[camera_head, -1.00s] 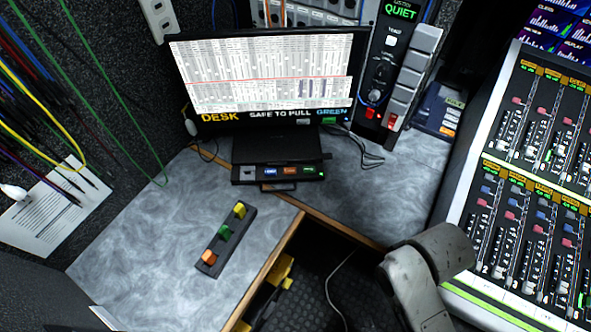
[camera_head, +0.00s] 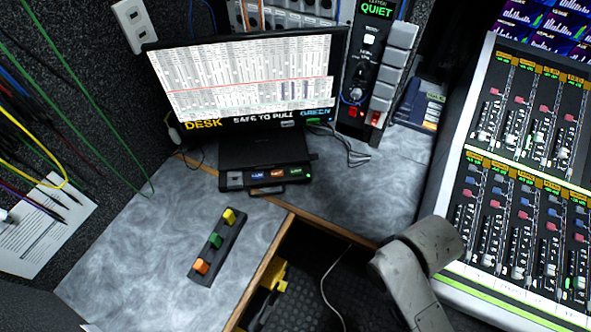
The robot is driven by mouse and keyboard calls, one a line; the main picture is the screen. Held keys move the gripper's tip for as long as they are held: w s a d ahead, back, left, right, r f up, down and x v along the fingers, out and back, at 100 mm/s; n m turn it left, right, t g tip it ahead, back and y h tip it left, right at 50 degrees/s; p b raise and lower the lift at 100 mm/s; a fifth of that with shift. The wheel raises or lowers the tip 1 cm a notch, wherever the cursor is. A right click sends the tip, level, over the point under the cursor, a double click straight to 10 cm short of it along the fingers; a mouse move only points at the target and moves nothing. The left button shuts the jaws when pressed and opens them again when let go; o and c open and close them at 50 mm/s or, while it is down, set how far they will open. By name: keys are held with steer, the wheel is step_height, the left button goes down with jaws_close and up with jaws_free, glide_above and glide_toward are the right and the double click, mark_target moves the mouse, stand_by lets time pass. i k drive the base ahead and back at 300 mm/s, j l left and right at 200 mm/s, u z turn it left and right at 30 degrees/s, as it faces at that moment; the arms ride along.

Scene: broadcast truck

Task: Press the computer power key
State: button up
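A small black computer unit (camera_head: 268,189) sits on the grey desk under the monitor (camera_head: 245,90), at centre. Its front carries a grey key (camera_head: 235,178), a blue key (camera_head: 257,176), an orange key (camera_head: 277,173), a green key (camera_head: 296,172) and a small green light. The key labels are too small to read, so I cannot tell which is the power key. The monitor shows a spreadsheet-like page above a strip reading DESK, SAFE TO PULL and GREEN. My gripper is not in view; only grey links of my arm show at the lower right.
A black bar (camera_head: 210,262) with yellow, green and orange keys lies on the left desk. The desk edge drops to a dark floor gap at the lower centre. A mixing console (camera_head: 470,190) fills the right. Cables and a paper sheet (camera_head: 38,235) are at left.

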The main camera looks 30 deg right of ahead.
mark_target(298, 171)
steer(key=i+j, duration=0.2)
steer(key=j, duration=0.15)
steer(key=i+j+z, duration=0.1)
steer(key=j, duration=0.25)
steer(key=i+j, duration=0.25)
